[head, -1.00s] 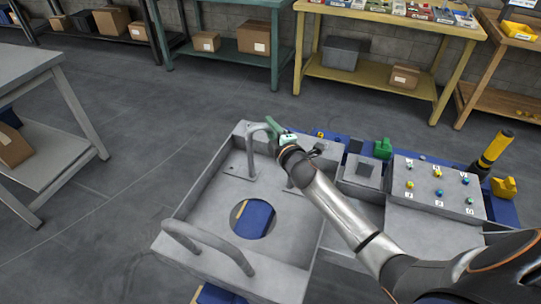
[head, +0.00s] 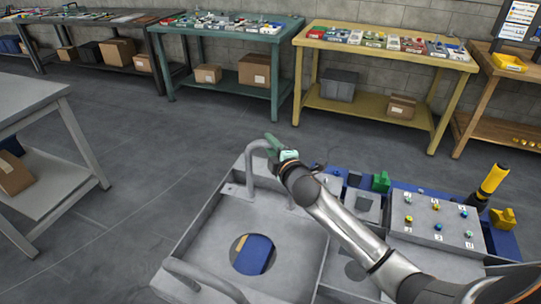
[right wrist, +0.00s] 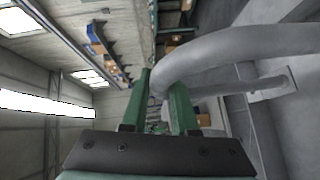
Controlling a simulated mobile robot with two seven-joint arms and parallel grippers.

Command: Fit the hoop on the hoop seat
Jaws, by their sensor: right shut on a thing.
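The grey hoop (head: 249,160) is a bent round bar upright at the back of the grey chassis tray (head: 217,222). It also shows large in the right wrist view (right wrist: 235,45). My right gripper (head: 272,142) is at the top of this hoop; in the right wrist view its green fingers (right wrist: 163,88) are shut on the bar. One leg comes down by a flat plate (head: 234,191) on the tray floor, perhaps the seat; I cannot tell whether the leg is fully in it. My forearm hides part of the other leg. My left gripper is out of view.
A second grey hoop (head: 205,280) stands at the tray's front. The tray has a round hole over a blue part. To the right are a panel with coloured knobs (head: 436,222), a green block (head: 381,181) and a yellow-black post (head: 491,182). Open floor lies left.

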